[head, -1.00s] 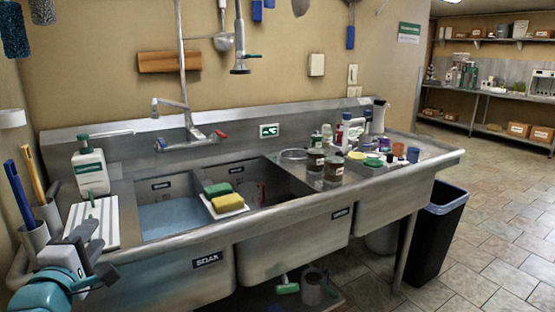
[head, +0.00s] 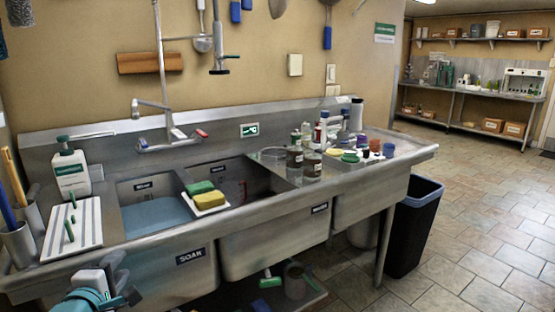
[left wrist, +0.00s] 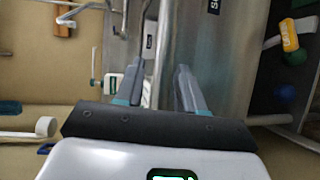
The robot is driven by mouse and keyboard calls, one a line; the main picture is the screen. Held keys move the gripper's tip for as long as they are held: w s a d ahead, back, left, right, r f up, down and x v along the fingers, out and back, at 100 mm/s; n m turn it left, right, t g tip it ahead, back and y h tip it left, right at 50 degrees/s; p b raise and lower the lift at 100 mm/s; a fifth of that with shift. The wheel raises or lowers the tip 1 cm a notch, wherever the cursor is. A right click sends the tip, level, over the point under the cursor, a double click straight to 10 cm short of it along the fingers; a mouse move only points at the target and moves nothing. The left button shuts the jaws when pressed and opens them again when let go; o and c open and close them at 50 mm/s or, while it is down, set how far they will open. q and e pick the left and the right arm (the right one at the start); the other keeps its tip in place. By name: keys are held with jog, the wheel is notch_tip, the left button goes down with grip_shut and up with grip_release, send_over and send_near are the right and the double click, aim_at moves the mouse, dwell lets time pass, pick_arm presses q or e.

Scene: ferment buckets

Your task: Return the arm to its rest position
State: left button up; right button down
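My left gripper (head: 122,290) is at the bottom left of the head view, in front of the steel sink (head: 270,243) and below its rim. In the left wrist view its two grey fingers (left wrist: 160,66) stand apart, with no object held between them. The wrist view looks past the fingers at the steel sink front, turned on its side. Most of the left arm is out of the head view. My right gripper does not show.
A white ribbed board (head: 88,236) with green pegs lies on the left drainboard, beside brushes in cups (head: 18,245) and a soap bottle (head: 70,172). Sponges (head: 203,193) sit on the sink divider. Bottles and jars crowd the right. A black bin (head: 412,235) stands on the floor.

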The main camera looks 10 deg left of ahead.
pick_arm(q)
jog(key=s+d+f+m+g+h, duration=0.1)
jog(key=d+f+g+h, duration=0.1)
jog(key=d+f, duration=0.5)
jog(key=s+d+f+m+g+h, duration=0.1)
jog(key=d+f+m+g, duration=0.15)
jog(key=f, duration=0.85)
jog(key=s+d+f+m+g+h, duration=0.1)
jog(key=d+f+g+h, duration=0.15)
jog(key=d+f, duration=0.5)
jog(key=s+d+f+m+g+h, duration=0.1)
jog(key=s+d+f+m+g, duration=0.35)
jog(key=s+f, duration=0.4)
jog(key=s+d+f+m+g, duration=0.3)
jog(key=s+d+f+m, duration=0.15)
jog(key=s+f, duration=0.4)
jog(key=s+r+m+p, duration=0.3)
jog(key=r+m+p, duration=0.2)
jog(key=r+p, duration=0.8)
jog(key=shift+s+d+r+g, duration=0.3)
jog(key=shift+s+r+g, duration=0.15)
jog(key=shift+r, duration=0.1)
jog(key=shift+a+h, duration=0.1)
jog(key=shift+h, duration=0.15)
